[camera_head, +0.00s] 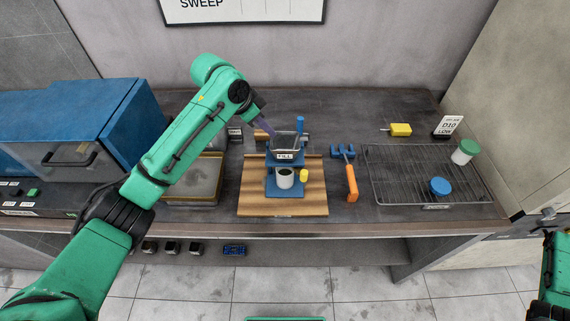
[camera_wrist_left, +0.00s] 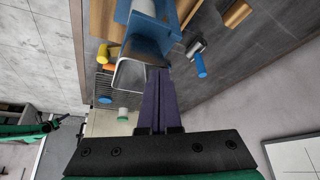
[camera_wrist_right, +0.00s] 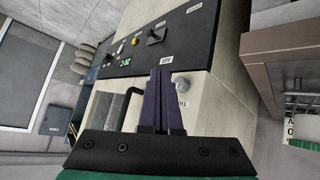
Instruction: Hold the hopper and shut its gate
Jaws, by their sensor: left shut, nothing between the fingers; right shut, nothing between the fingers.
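The hopper (camera_head: 286,140) is a grey metal bin on a blue stand, with a "FILL" label, at the middle of the bench. A blue-capped handle (camera_head: 300,125) rises at its back right; it also shows in the left wrist view (camera_wrist_left: 201,66). A white cup (camera_head: 285,178) stands under the hopper. The gate's position cannot be made out. My left gripper (camera_head: 271,132) is shut and empty at the hopper's left rim; the left wrist view shows its fingertips (camera_wrist_left: 158,72) beside the bin (camera_wrist_left: 130,76). My right gripper (camera_wrist_right: 160,76) is shut and empty, away from the bench.
A wooden board (camera_head: 258,205) lies under the stand. A yellow knob (camera_head: 304,175) and an orange-handled tool (camera_head: 351,185) are to the right, then a wire rack (camera_head: 400,165) with blue-lidded and green-lidded jars. A shallow tray (camera_head: 192,185) is left. A control panel (camera_wrist_right: 150,38) faces my right gripper.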

